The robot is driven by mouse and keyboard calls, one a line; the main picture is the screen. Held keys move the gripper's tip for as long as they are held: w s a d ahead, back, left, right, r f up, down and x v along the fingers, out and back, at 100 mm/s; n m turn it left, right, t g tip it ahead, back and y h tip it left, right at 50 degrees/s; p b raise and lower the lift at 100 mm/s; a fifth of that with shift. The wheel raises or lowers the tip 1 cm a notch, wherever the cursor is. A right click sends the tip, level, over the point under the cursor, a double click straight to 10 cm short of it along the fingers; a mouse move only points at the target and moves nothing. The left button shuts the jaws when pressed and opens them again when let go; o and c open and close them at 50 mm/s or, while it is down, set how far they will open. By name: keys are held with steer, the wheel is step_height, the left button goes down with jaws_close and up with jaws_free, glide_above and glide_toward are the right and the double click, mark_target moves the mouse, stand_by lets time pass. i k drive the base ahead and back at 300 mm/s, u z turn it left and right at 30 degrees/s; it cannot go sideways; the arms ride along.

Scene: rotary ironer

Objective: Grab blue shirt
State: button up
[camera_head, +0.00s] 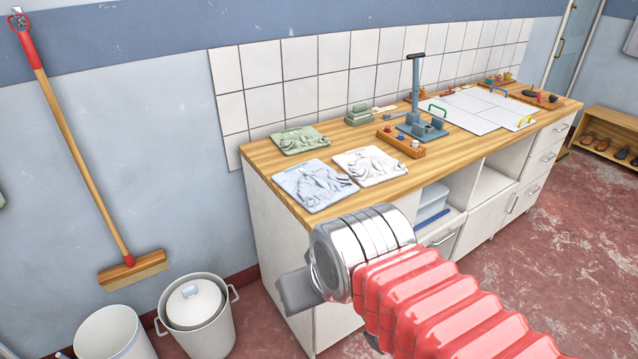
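A light blue, square, flat piece with a crumpled, garment-like relief (313,186) lies on the wooden counter (262,170) near its front left corner. It is the only bluish one of three such pieces; I take it as the blue shirt. My gripper (297,291) shows only as a grey part beyond the chrome wrist of my red arm. It is in front of the counter, lower in the picture than the blue piece and apart from it. The fingertips are not clearly visible, so its opening cannot be told.
A green piece (300,140) and a white piece (370,166) lie beside the blue one. A grey upright stand (417,95) and small tray (402,143) are farther right. A broom (85,165) hangs left; bins (200,322) stand below.

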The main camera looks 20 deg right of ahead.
mark_target(313, 185)
steer(key=u, duration=0.05)
steer(key=i, duration=1)
steer(key=z, duration=0.05)
